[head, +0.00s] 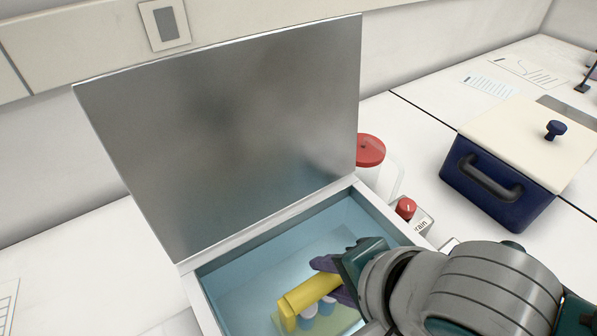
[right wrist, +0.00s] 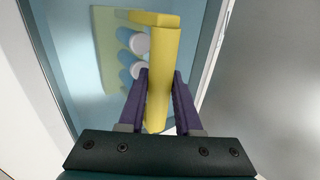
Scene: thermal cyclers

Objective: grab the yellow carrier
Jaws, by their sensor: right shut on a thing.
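The yellow carrier (head: 308,294) is inside the open, light-blue-lined bath, at its lower part in the head view. It has a bar-like top, and a paler yellow-green plate (right wrist: 108,38) shows beyond it in the right wrist view. Pale round items (right wrist: 139,43) sit at that plate. My right gripper (head: 331,277) reaches into the bath, its purple fingers on both sides of the carrier's bar. In the right wrist view the fingers (right wrist: 161,95) are shut on the yellow bar (right wrist: 164,75). The carrier's lower part is partly hidden. My left gripper is not in view.
The bath's metal lid (head: 225,130) stands open behind the opening. The bath rim (head: 375,212) surrounds my right gripper. A red-capped bottle (head: 370,150) and a red knob (head: 405,208) are beside it. A dark blue box with a cream lid (head: 525,140) stands to the right.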

